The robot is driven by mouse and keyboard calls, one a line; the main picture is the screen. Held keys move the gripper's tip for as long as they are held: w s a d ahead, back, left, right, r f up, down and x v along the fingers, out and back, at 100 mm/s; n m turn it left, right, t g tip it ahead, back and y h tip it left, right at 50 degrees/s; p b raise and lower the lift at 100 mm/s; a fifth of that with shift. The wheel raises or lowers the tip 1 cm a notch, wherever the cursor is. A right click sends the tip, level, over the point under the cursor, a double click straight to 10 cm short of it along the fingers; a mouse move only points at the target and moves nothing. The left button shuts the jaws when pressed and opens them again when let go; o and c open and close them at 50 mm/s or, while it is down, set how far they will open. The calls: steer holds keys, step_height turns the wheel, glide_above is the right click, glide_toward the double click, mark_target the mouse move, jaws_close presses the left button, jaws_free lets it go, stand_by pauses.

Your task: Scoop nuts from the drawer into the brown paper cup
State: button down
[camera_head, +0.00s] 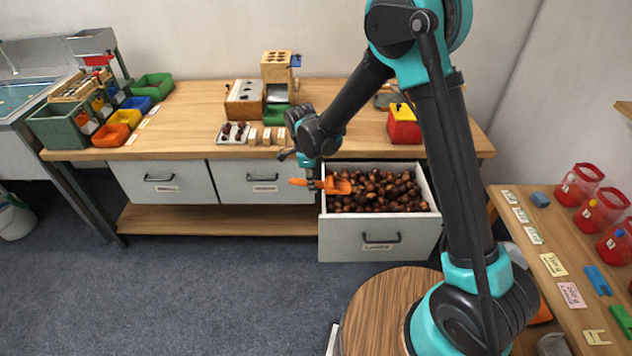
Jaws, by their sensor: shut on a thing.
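My gripper (313,182) is shut on an orange scoop (338,185). The scoop's handle sticks out to the left of the fingers and its bowl points right. The bowl shows at the left side of the open drawer (340,227), overlapping the nuts in the picture. I cannot tell whether it touches them or holds any. Many brown nuts (385,190) fill the drawer, which is pulled out from under the wooden bench. I cannot make out a brown paper cup in this view.
The wooden bench (190,115) carries colored bins, a wooden device (277,70) and a red box (403,125). Two closed drawers (160,180) are to the left. A side table at right holds several red containers (579,184) and labels. The carpet in front is clear at left.

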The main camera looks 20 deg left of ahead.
steer(key=shift+a+r+h, duration=0.1)
steer(key=shift+h, duration=0.3)
steer(key=shift+r, duration=1.45)
